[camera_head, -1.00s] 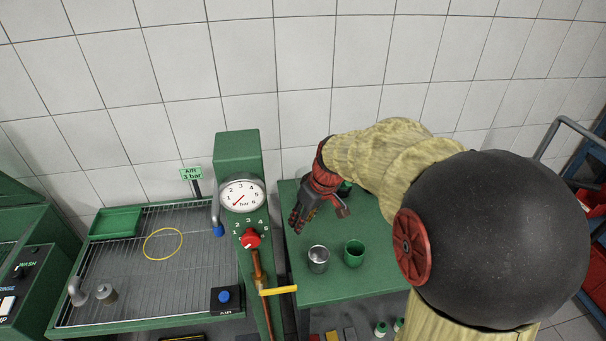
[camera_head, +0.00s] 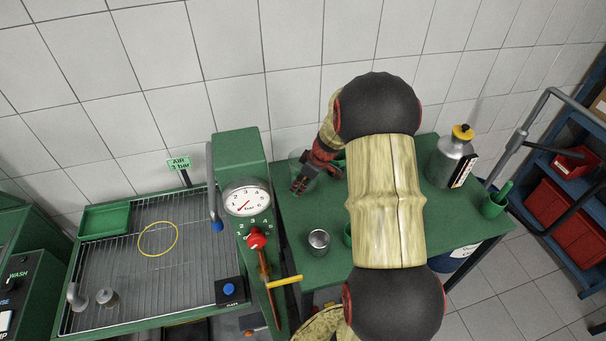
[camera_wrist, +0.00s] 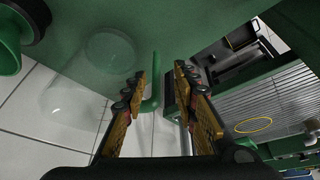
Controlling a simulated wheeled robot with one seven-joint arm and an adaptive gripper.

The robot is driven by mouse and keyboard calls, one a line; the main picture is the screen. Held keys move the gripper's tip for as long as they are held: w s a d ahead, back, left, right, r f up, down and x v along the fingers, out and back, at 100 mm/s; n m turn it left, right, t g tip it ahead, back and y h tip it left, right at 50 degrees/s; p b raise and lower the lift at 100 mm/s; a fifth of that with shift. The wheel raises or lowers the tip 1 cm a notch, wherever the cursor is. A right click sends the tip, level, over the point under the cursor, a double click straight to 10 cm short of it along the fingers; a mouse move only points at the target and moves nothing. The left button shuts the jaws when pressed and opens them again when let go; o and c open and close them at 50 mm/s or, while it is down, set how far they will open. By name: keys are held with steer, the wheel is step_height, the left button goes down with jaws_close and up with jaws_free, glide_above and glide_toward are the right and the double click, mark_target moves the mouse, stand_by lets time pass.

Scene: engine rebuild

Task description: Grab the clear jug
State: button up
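The clear jug (camera_wrist: 75,80) is see-through, and only its faint round outlines show in the wrist view, left of my fingers. A green bent bar (camera_wrist: 152,85), which looks like its handle, stands between my two fingertips. My gripper (camera_wrist: 160,85) is open, with a finger on each side of that bar. I cannot tell whether either finger touches it. In the head view my gripper (camera_head: 299,188) is low over the back left of the green table (camera_head: 300,275), and the jug there is mostly hidden and too faint to make out well.
A metal cup (camera_head: 319,241) stands at the table's front. A green cup (camera_head: 348,234) is partly behind my arm. A metal bottle with a yellow cap (camera_head: 453,157) and a green container (camera_head: 494,202) stand right. The gauge column (camera_head: 240,165) rises close left.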

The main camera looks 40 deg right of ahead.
mark_target(295, 195)
steer(key=shift+w+x, duration=0.2)
steer(key=shift+x, duration=2.45)
steer(key=shift+r, duration=0.1)
steer(key=shift+c, duration=1.3)
steer(key=c, duration=0.4)
jaws_close()
